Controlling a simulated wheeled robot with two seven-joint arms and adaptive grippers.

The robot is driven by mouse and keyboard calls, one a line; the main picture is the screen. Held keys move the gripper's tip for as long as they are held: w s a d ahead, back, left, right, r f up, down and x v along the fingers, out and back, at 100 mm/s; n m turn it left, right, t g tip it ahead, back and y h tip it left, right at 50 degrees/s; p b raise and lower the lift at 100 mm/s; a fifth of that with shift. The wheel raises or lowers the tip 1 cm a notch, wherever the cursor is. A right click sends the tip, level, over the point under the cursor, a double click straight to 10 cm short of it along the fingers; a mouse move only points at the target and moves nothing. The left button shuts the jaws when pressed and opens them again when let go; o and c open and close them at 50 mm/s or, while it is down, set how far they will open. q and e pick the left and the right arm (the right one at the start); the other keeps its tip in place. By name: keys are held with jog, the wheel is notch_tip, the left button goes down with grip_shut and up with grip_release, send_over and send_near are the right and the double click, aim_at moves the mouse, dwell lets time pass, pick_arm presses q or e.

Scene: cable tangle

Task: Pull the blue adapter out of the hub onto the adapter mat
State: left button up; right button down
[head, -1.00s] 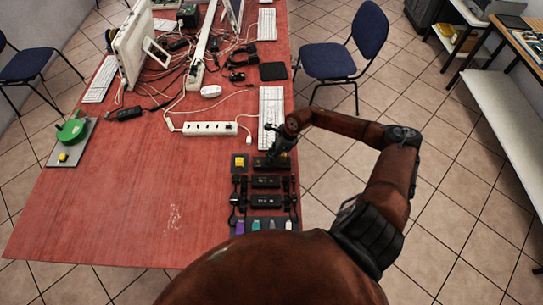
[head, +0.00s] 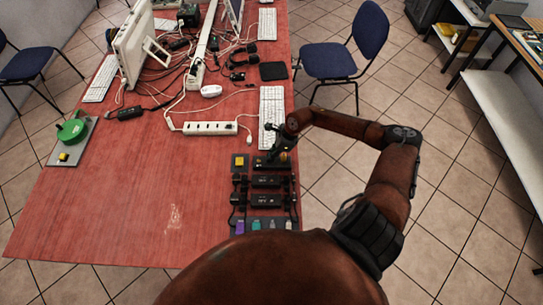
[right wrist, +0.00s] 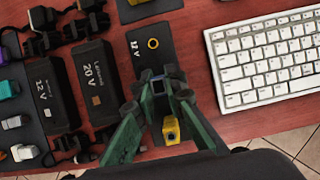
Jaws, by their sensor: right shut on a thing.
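My right gripper (head: 269,158) is over the dark 12 V unit beside the keyboard. In the right wrist view its green fingers (right wrist: 159,86) are closed together on a small dark piece, mostly hidden between the tips. The 12 V unit (right wrist: 142,36) has a yellow ring at one end; a yellow plug-like part (right wrist: 171,130) shows between the finger links. Near the table's front edge a tray holds purple (head: 240,227), teal (head: 257,225) and pale pieces. I cannot tell which thing is the blue adapter or the hub. A small dark mat (head: 240,169) bears a yellow square. My left gripper is out of view.
Two dark bricks, one marked 20 V (right wrist: 95,75), lie beside the 12 V unit with cables at their ends. A white keyboard (right wrist: 265,58) lies close by. A white power strip (head: 210,128) and tangled cables are farther back. The table's left front is clear.

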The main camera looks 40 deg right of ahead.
jog(key=shift+r, duration=0.25)
jog(key=shift+r+p, duration=0.9)
jog(key=shift+r, duration=0.45)
jog(key=c, duration=2.6)
grip_release()
grip_shut()
